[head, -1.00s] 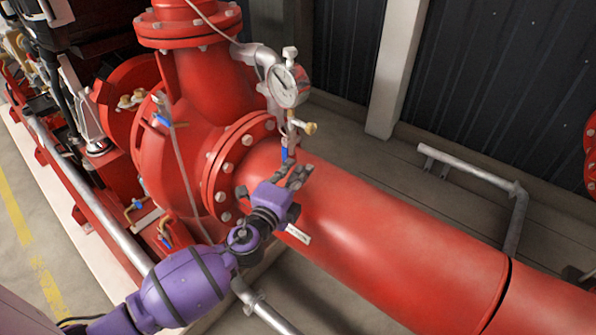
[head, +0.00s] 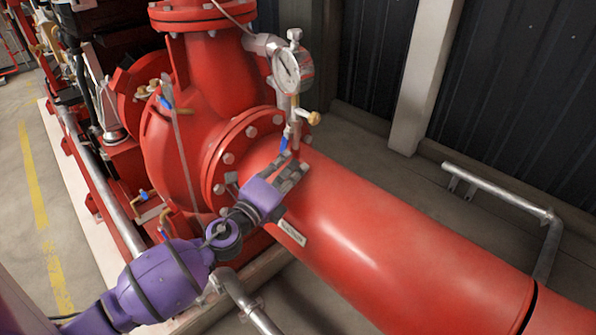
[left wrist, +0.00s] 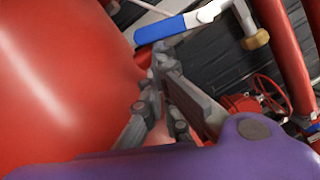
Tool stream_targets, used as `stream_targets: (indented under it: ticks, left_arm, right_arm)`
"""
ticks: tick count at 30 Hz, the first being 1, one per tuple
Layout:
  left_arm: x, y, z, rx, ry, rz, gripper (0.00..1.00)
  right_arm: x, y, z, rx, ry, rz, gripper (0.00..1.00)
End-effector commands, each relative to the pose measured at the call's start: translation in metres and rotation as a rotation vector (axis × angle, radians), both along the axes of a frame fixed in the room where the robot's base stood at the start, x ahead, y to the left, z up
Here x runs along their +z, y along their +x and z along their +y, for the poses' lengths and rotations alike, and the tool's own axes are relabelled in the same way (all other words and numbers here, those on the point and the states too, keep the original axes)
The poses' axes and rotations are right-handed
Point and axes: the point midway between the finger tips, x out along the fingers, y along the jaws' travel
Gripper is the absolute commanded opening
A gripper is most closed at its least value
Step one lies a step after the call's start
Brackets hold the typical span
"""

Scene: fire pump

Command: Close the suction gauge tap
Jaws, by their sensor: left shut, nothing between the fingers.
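The suction gauge tap (head: 285,144) has a blue lever and sits low on the thin riser under the round gauge (head: 288,72), at the large red pipe. In the head view its lever slants down and to the left. In the left wrist view the blue lever (left wrist: 163,29) lies across the top, with a silver end at its right. My left gripper (head: 298,168) is shut and empty, just below and beside the tap. In the left wrist view its fingers (left wrist: 158,84) are just below the lever; I cannot tell whether they touch it. My right gripper is not in view.
The red suction pipe (head: 400,235) runs to the lower right beneath my gripper. The red pump casing (head: 185,140) is to the left. A brass side valve (head: 313,118) juts from the riser. A grey rail (head: 500,187) stands on the floor at right.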

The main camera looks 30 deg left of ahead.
Motion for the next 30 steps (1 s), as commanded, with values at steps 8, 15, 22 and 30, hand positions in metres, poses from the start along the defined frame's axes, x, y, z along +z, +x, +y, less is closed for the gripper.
stream_targets:
  ticks: [8,15,22,30]
  left_arm:
    - [0.001,0.000,0.000,0.000,0.000,-0.001,0.00]
    - [-0.002,-0.015,0.001,-0.001,-0.004,0.002,0.00]
    - [-0.007,-0.064,0.009,0.003,-0.005,0.004,0.00]
    - [-0.010,-0.107,0.014,0.002,-0.005,-0.001,0.00]
  right_arm:
    - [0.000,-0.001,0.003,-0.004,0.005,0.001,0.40]
    - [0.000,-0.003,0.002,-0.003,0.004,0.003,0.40]
    - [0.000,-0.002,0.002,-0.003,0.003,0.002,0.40]
    - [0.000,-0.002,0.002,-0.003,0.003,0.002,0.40]
